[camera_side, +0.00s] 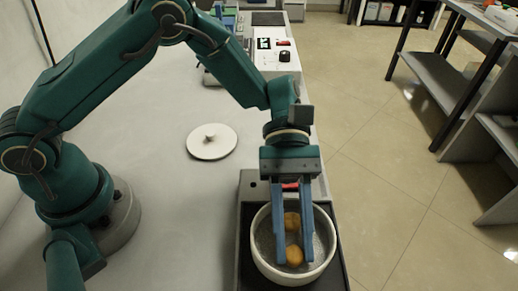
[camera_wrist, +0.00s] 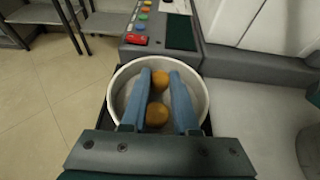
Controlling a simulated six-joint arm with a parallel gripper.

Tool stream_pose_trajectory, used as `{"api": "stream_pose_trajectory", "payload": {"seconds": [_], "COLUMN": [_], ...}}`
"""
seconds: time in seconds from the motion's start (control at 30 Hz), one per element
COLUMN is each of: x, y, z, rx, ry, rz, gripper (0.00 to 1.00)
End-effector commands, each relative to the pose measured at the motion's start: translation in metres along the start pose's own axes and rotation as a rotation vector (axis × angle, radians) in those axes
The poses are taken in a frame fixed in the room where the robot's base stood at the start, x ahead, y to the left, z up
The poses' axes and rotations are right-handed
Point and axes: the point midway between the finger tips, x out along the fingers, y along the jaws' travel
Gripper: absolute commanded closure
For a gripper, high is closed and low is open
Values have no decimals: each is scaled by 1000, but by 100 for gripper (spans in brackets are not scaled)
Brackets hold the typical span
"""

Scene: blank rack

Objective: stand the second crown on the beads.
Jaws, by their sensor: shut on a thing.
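A round white dish (camera_side: 326,262) holds a grey bed of beads (camera_side: 265,232); its rim also shows in the wrist view (camera_wrist: 202,95). My gripper (camera_side: 294,261) points down into the dish, its two blue fingers shut on an orange-tan crown (camera_side: 294,256), which sits between the fingertips in the wrist view (camera_wrist: 160,80). Another orange-tan crown (camera_side: 292,221) is in the dish, farther from the side camera; it is lower in the wrist view (camera_wrist: 157,115). Whether the held crown touches the beads cannot be told.
The dish stands on a dark tray (camera_side: 246,262). A panel with coloured buttons (camera_wrist: 145,15) and a red switch (camera_wrist: 137,40) lies beyond the dish in the wrist view. A white round plate (camera_side: 225,147) with a small knob lies on the pale table. Floor is right of the table in the side view.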

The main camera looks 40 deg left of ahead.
Motion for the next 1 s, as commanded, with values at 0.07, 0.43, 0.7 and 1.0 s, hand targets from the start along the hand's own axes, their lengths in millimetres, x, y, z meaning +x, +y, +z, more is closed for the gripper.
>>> {"api": "stream_pose_trajectory", "payload": {"seconds": [0.07, 0.43, 0.7, 1.0], "x": [0, -2, -48, -100], "y": [0, 0, 1, 0], "z": [-1, 2, 1, 1], "rx": [0, 1, 3, 1], "ry": [0, 0, 2, 2], "rz": [0, 1, 8, 4], "gripper": [61, 61, 61, 61]}}
